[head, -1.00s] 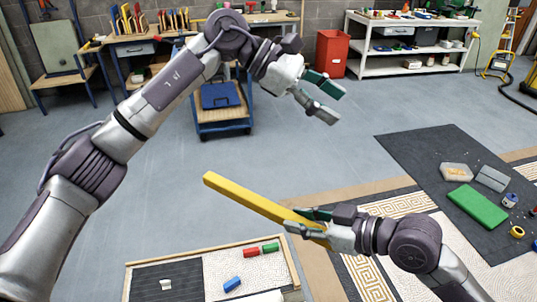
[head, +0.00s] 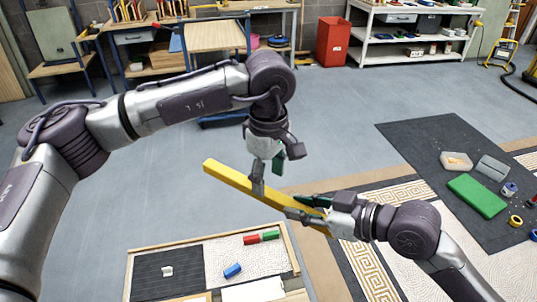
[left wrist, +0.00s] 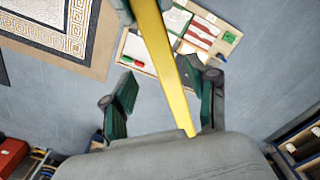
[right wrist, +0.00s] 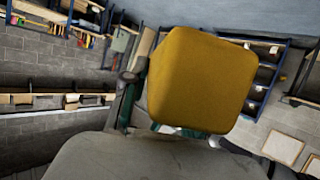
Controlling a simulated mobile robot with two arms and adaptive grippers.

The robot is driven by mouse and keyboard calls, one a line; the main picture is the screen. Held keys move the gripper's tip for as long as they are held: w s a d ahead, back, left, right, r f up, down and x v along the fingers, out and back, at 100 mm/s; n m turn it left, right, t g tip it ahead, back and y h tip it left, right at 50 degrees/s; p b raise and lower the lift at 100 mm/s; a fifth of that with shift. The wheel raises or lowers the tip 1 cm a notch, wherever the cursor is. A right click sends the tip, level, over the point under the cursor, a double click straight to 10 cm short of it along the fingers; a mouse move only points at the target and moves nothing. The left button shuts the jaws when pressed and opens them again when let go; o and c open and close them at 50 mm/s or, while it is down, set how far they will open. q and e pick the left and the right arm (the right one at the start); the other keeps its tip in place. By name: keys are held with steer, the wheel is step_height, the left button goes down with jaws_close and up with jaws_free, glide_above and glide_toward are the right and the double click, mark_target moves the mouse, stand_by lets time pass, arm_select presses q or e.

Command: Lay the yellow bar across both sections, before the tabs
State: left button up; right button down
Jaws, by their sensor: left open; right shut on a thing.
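The yellow bar (head: 226,176) is in the air, tilted, beyond the framed panel in the head view. My right gripper (head: 302,208) is shut on its near right end; the bar's end face fills the middle of the right wrist view (right wrist: 200,80). My left gripper (head: 267,176) points down at the bar's middle and is open. In the left wrist view the bar (left wrist: 165,65) runs between its spread fingers. The framed panel has a dark ribbed section (head: 150,284) at left and a pale textured section (head: 222,253) at right. I cannot make out the tabs.
On the panel are a red block (head: 251,240), a green block (head: 270,235), a blue block (head: 232,271) and a small white piece (head: 167,271). A dark mat (head: 415,150) at right holds a green box (head: 477,196) and small items. The floor at left is clear.

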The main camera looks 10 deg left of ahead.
mark_target(269, 189)
arm_select(q)
steer(key=shift+f, duration=1.9)
jaws_close()
steer(key=shift+r, duration=0.1)
arm_select(e)
steer(key=c, duration=0.8)
jaws_free()
steer(key=shift+s, duration=0.1)
steer(key=shift+d, duration=0.1)
